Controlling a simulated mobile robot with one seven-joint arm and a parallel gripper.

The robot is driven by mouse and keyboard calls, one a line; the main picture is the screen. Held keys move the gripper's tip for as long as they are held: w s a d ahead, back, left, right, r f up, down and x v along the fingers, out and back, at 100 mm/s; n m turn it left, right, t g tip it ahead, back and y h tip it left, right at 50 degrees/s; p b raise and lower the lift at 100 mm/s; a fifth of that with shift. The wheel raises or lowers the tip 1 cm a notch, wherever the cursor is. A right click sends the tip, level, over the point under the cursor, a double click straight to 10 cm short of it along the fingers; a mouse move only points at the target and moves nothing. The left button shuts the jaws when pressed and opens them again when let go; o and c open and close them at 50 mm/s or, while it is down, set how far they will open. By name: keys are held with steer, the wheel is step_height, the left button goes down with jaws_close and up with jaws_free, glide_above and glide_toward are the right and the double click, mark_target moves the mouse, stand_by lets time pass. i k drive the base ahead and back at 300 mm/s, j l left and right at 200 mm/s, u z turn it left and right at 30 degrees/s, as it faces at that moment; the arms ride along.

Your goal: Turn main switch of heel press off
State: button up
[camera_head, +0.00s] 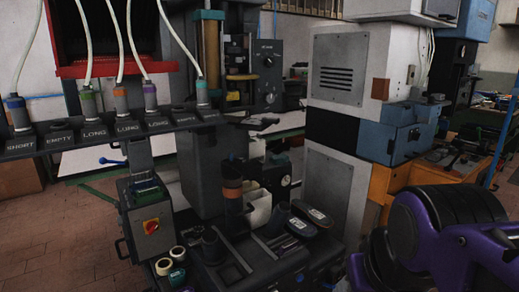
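The heel press (205,175) is a dark grey machine left of the middle in the head view. On its front left hangs a grey control box (146,208). The main switch (151,226) is a red rotary knob on a yellow plate, low on the front of this box. The knob looks tilted; I cannot read its position marks. Green and dark parts sit on top of the box. My purple and black arm (450,245) fills the lower right, well apart from the switch. My gripper is not in view.
A labelled rail (95,138) with hanging hoses and tools runs across the press above the box. Tape rolls (165,266) and shoe soles (290,222) lie on the lower bench. A tall white cabinet (335,190) stands right of the press. Tiled floor (60,240) is clear at left.

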mark_target(153, 229)
steer(key=u, duration=1.1)
steer(key=i+j+z, duration=0.3)
steer(key=j, duration=0.35)
steer(key=i+j+z, duration=0.15)
steer(key=j, duration=0.2)
steer(key=i+j+z, duration=0.2)
steer(key=j, duration=0.15)
steer(key=i+j+z, duration=0.15)
steer(key=j, duration=0.25)
steer(key=k, duration=0.05)
